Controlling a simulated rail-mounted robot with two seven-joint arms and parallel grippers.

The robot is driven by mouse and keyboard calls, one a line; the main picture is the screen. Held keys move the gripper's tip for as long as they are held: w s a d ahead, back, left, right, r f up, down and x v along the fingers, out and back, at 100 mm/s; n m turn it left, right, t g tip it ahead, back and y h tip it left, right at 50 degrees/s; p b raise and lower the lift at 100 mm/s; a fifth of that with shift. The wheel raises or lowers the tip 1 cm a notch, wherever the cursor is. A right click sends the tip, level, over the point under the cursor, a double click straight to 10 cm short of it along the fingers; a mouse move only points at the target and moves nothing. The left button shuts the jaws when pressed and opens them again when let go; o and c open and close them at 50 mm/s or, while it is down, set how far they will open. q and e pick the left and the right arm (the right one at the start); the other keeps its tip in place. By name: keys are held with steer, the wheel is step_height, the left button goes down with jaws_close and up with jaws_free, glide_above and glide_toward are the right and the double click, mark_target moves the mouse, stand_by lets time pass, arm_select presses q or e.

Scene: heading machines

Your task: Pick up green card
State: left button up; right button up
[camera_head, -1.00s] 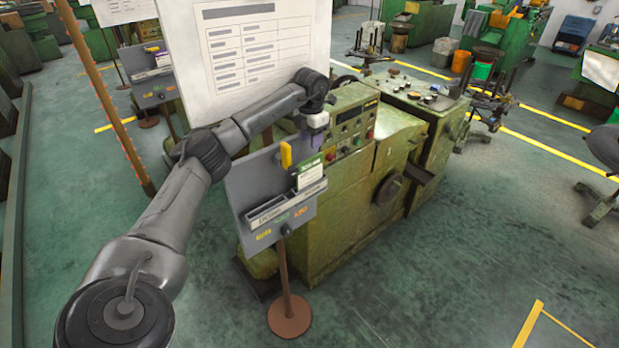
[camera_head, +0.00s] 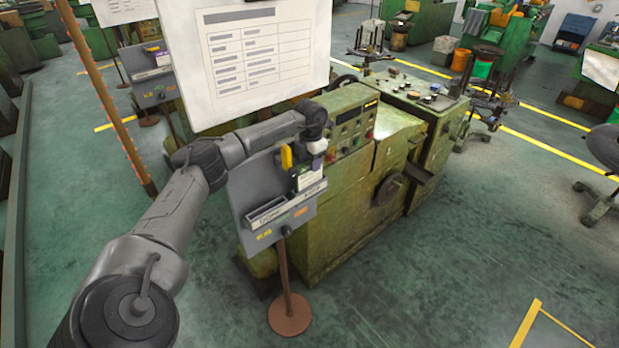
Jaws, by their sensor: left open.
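The green card (camera_head: 311,182) stands in the slot of a grey holder board (camera_head: 252,184) on a brown post. Its white lower part shows, and its green top is largely hidden by my gripper. My left gripper (camera_head: 308,168) reaches in from the left and points down at the top of the card. It is open, with its fingers at the card's upper edge; I cannot tell whether they touch it. My right gripper is not in view.
A green machine (camera_head: 350,190) is close behind the board. A large white sign (camera_head: 262,55) hangs above my forearm.

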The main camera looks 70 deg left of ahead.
arm_select(q)
steer(key=shift+c, duration=0.3)
jaws_close()
stand_by(0.4)
steer(key=shift+r, duration=0.15)
